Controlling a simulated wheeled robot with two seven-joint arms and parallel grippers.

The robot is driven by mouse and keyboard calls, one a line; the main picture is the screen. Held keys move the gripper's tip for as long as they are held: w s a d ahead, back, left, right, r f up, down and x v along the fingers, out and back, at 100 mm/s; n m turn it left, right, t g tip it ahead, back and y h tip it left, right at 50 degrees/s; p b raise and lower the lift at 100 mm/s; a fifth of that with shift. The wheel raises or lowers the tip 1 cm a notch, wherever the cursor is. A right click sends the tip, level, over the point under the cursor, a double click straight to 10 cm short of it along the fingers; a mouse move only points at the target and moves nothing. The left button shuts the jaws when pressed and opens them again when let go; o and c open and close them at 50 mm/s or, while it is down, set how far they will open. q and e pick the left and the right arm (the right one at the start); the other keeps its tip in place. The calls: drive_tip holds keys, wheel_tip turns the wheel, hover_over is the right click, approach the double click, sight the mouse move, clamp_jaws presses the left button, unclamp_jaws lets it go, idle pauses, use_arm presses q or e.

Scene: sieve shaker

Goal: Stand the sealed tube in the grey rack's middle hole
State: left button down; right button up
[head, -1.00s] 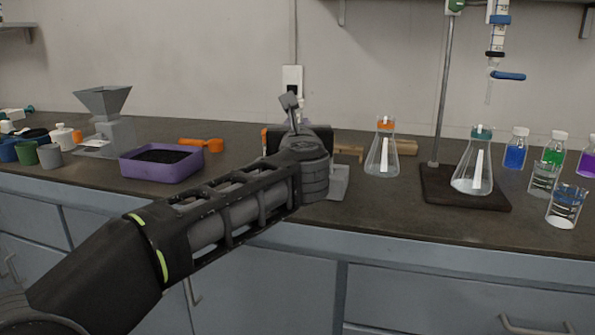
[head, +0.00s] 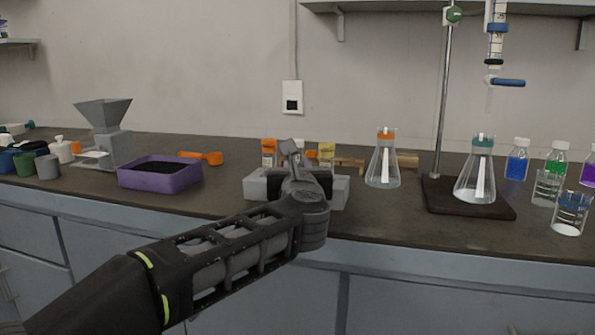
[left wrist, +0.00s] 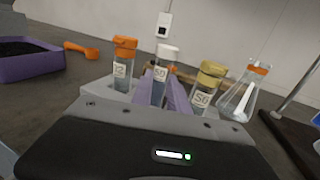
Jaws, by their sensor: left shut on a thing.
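The grey rack (head: 256,189) stands on the bench behind my left gripper (head: 297,160). An orange-capped tube (left wrist: 122,62) stands at its left and a yellow-capped tube (left wrist: 207,87) at its right. Between them, in the left wrist view, is a white-capped tube (left wrist: 160,77) with a label. My left gripper, with purple fingers (left wrist: 167,95), is shut on this tube, which is close to upright over the middle of the rack. Its lower end and the middle hole are hidden, so I cannot tell how deep it sits. My right gripper is not in view.
A purple tray (head: 160,175) of dark grains and an orange scoop (head: 203,158) lie to the left. A flask with an orange stopper (head: 383,165) stands close right of the rack. Further right are a stand base (head: 440,205) and several bottles.

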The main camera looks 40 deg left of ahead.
use_arm(q)
drive_tip(key=c, duration=1.3)
unclamp_jaws()
drive_tip(key=shift+f, duration=0.15)
drive_tip(key=p+v, duration=0.2)
drive_tip(key=v, duration=0.9)
drive_tip(key=shift+d, duration=0.1)
drive_tip(key=shift+s+d, duration=0.2)
drive_tip(key=shift+s, duration=0.15)
